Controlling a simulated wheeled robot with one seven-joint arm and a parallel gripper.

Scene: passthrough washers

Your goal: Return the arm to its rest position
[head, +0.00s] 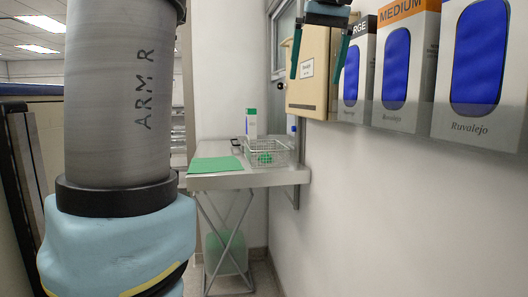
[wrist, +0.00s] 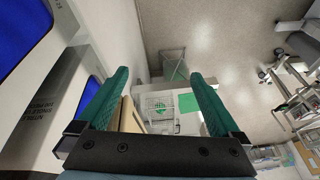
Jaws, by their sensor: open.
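My gripper (head: 319,48) is raised at the top of the head view, in front of the beige wall box (head: 308,75) and left of the glove boxes. Its two green fingers are spread apart with nothing between them. In the wrist view my gripper (wrist: 160,98) is also open and empty, with the fingers framing the view down to the floor and the small table. My arm fills the left of the head view, so part of the room behind it is hidden.
Glove boxes (head: 400,66) line the right wall close to the gripper. A folding metal table (head: 230,181) stands ahead with a green mat (head: 215,165), a wire basket (head: 268,152) and a white-green carton (head: 251,124). A green bin (head: 226,254) sits beneath it. Bare wall lies below the boxes.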

